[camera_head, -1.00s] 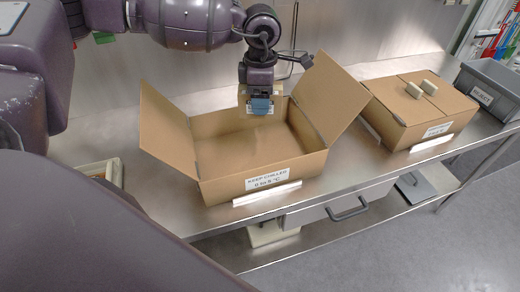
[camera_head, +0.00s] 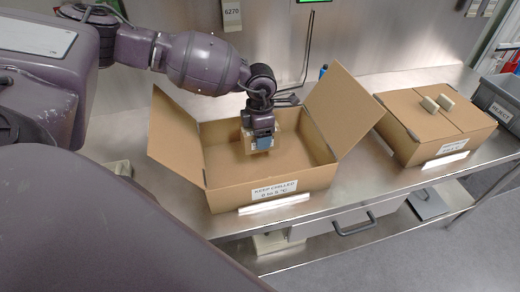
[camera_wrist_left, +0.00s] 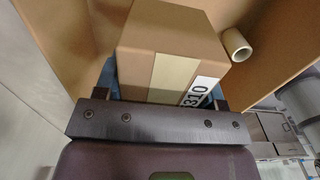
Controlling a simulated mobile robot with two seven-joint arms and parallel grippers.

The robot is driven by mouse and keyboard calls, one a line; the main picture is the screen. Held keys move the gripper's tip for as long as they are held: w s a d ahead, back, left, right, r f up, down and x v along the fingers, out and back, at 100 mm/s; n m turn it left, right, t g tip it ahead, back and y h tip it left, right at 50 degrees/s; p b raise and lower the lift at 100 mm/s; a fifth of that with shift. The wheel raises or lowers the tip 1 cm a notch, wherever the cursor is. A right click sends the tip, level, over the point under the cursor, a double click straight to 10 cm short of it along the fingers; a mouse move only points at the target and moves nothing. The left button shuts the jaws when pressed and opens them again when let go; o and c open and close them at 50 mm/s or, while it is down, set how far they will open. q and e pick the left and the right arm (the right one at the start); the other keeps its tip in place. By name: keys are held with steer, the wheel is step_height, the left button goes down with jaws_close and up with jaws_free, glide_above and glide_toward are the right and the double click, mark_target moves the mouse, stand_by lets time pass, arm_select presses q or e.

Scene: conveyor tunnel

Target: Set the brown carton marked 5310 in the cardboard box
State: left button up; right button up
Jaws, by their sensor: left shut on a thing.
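The brown carton (camera_wrist_left: 165,38) fills the upper middle of the left wrist view, with a tan tape strip and a white label reading "310"; the rest of the number is hidden. My left gripper (camera_head: 262,140) is shut on the carton, its blue fingers at the carton's sides. In the head view the carton (camera_head: 247,149) is partly hidden behind the gripper. It is inside the open cardboard box (camera_head: 222,193), labelled "KEEP CHILLED", low between the walls. I cannot tell whether it touches the floor of the box. My right gripper is not in view.
The box's side flaps stand up and outward, the right one (camera_head: 338,108) close to my gripper. A pale hollow roll (camera_wrist_left: 237,45) shows beside the carton. A closed carton box (camera_head: 425,128) and a grey bin (camera_head: 500,97) stand to the right on the steel bench.

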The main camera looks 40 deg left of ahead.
arm_select(q)
steer(key=shift+f, duration=3.45)
steer(key=shift+f, duration=0.1)
steer(key=o, duration=1.3)
step_height(320, 180, up, 12)
steer(key=shift+r+b, duration=0.15)
steer(key=shift+b, duration=0.25)
